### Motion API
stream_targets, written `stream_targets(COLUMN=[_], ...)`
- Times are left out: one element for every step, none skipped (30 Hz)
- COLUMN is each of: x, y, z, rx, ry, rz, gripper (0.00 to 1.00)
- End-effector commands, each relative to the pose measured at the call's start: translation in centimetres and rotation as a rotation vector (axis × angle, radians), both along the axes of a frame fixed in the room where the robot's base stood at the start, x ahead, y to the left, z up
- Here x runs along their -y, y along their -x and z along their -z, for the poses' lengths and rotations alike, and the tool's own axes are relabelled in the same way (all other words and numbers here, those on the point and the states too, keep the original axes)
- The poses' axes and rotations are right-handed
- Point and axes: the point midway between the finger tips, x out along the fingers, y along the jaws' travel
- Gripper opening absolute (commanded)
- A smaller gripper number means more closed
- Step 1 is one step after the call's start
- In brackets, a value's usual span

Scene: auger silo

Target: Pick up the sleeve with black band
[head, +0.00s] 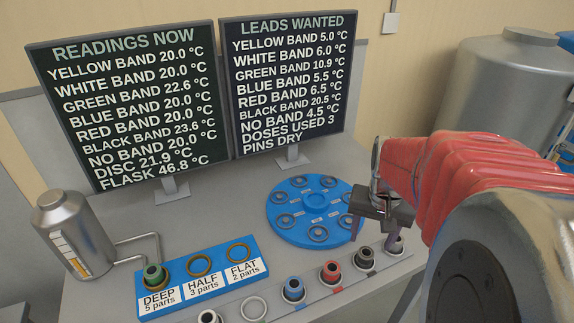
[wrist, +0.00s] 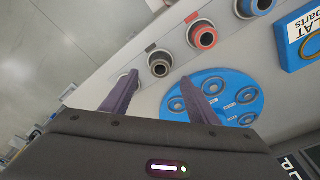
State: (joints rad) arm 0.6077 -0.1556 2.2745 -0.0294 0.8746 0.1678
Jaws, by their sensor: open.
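The sleeve with black band (head: 363,258) is a dark grey ring-shaped piece standing in the row on the grey rail, between the red-band sleeve (head: 330,272) and a pale sleeve (head: 395,246) at the right end. In the wrist view the black-band sleeve (wrist: 160,65) shows beyond and between my fingertips. My gripper (head: 372,236) is open and empty, above the rail and apart from the sleeve. Its two purple fingers also show in the wrist view (wrist: 160,92), where the left one partly covers the pale sleeve (wrist: 130,77).
A blue round disc (head: 315,207) with several rings lies behind the row. A blue block (head: 203,280) marked DEEP, HALF, FLAT holds the green sleeve (head: 153,274) in DEEP. The blue sleeve (head: 293,289) stands left of red. Two boards, a flask (head: 72,235) and a tank (head: 500,85) stand behind.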

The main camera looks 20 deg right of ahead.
Motion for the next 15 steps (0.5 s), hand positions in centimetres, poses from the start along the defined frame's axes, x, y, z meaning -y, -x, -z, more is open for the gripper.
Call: stream_targets(x=[0.0,0.1,0.1,0.2,0.2,0.2,0.2,0.2,0.3,0.3,0.2,0.2,0.2,0.2,0.2], y=[0.0,-0.1,-0.1,-0.1,-0.2,-0.2,-0.2,-0.2,-0.3,-0.3,-0.2,-0.2,-0.2,-0.2,-0.2], z=[0.8,1.2,1.6,1.8,2.0,2.2,2.2,2.3,2.3,2.3,2.3,2.3,2.3,2.3,2.3], rx=[-0.004,-0.004,-0.003,-0.003,-0.001,-0.001,0.000,0.000,0.001,0.001,0.001,0.001,0.001,0.001,0.000], ry=[-0.002,-0.002,-0.001,-0.001,-0.001,-0.001,0.000,0.000,0.001,0.001,0.001,0.001,0.001,0.001,0.000], rz=[0.000,0.000,0.000,0.000,0.000,0.000,0.000,0.000,0.000,0.000,0.000,0.000,0.000,0.000,0.000], gripper=[0.54,0.54,0.54,0.54,0.54,0.54,0.54,0.54,0.54,0.54,0.54,0.54,0.54,0.54,0.54])
